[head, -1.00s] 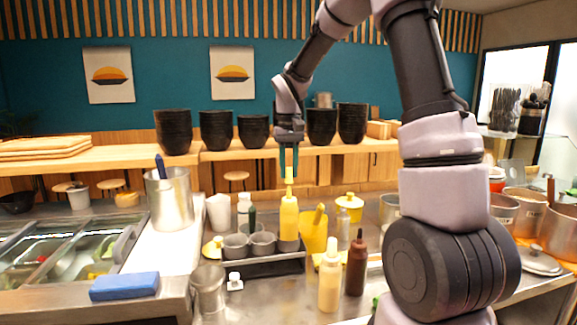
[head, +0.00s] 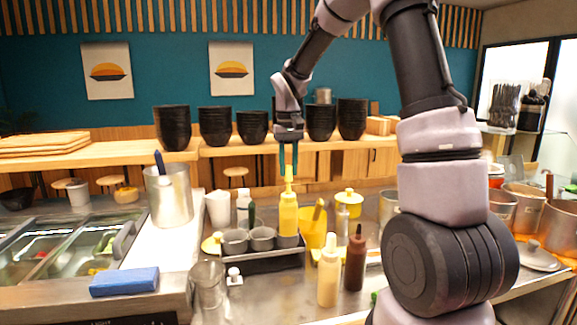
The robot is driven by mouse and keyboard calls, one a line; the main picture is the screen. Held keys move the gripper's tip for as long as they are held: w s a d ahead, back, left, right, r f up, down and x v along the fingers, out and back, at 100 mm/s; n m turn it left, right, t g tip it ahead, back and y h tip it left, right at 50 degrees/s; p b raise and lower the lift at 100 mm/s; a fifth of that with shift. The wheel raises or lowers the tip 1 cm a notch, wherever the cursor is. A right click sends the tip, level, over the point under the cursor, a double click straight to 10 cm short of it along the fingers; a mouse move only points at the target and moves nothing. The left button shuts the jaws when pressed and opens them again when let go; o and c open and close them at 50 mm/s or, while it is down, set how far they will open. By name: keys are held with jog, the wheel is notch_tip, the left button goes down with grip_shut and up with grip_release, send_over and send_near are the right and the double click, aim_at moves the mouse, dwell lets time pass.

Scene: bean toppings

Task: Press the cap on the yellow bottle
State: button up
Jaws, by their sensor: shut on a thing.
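The yellow bottle (head: 288,217) stands upright at the back right of a dark tray with small grey cups. A pointed yellow cap (head: 288,185) is directly above the bottle's top, in line with it. I cannot tell whether the cap is seated or only just touching. My gripper (head: 288,172) points straight down over the bottle, with its teal fingers shut on the upper part of the cap. The fingers hide part of the cap.
A yellow container (head: 313,228) stands close to the right of the bottle. A cream bottle (head: 329,277) and a brown bottle (head: 355,262) stand in front. Black bowl stacks (head: 215,126) line the shelf behind. A blue block (head: 124,281) lies at front left.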

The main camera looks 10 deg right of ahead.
aim_at(288, 178)
jog(key=shift+f, duration=1.2)
jog(key=shift+f, duration=0.15)
jog(key=shift+f, duration=0.4)
jog(key=shift+f, duration=0.2)
jog(key=o, duration=1.4)
jog(key=shift+r, duration=3.3)
